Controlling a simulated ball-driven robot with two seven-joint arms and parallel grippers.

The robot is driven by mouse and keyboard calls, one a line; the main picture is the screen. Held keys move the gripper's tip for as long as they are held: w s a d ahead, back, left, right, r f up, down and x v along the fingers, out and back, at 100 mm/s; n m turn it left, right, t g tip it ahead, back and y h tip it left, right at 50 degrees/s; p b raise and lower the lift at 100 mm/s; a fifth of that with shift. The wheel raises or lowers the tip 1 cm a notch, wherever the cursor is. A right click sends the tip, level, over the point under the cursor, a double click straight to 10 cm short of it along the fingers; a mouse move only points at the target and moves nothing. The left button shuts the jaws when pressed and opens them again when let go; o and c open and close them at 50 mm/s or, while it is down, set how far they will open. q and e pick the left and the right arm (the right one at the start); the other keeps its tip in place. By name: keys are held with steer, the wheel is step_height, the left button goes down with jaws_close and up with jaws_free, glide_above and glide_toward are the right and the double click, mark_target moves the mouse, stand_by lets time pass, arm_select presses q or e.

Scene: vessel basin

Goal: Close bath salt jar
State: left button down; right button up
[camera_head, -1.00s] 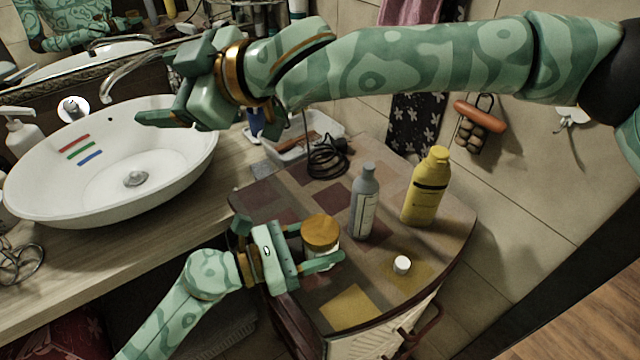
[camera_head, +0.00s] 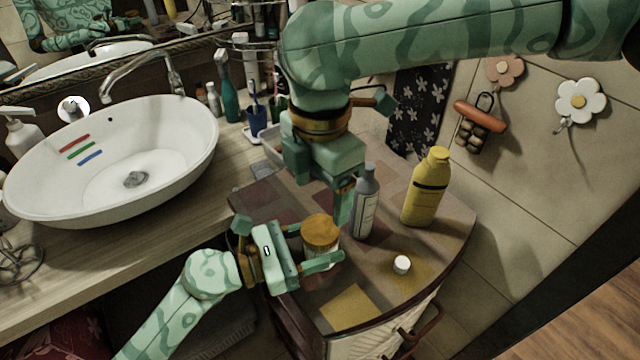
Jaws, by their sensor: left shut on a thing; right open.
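The bath salt jar (camera_head: 331,248) stands on the small patchwork-topped table, with a round orange-brown top (camera_head: 320,230). I cannot tell whether that top is fully seated. My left gripper (camera_head: 318,250) comes in from the left and is shut around the jar's body, hiding most of it. My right gripper (camera_head: 340,205) is open and points down, just above and behind the jar, in front of the grey bottle's left side. One of its fingers shows near the jar's top; the other is mostly hidden.
A grey bottle (camera_head: 365,205) stands close to the right of my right gripper. A yellow bottle (camera_head: 427,188) stands farther right. A small white cap (camera_head: 402,265) lies on the table (camera_head: 440,245). A white basin (camera_head: 150,160) sits on the counter at left.

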mark_target(320, 228)
steer(key=shift+f, duration=0.1)
steer(key=shift+f, duration=3.9)
steer(key=c, duration=1)
steer(key=shift+m, duration=0.9)
steer(key=o, duration=1.2)
steer(key=shift+c, duration=0.2)
step_height(320, 228, up, 12)
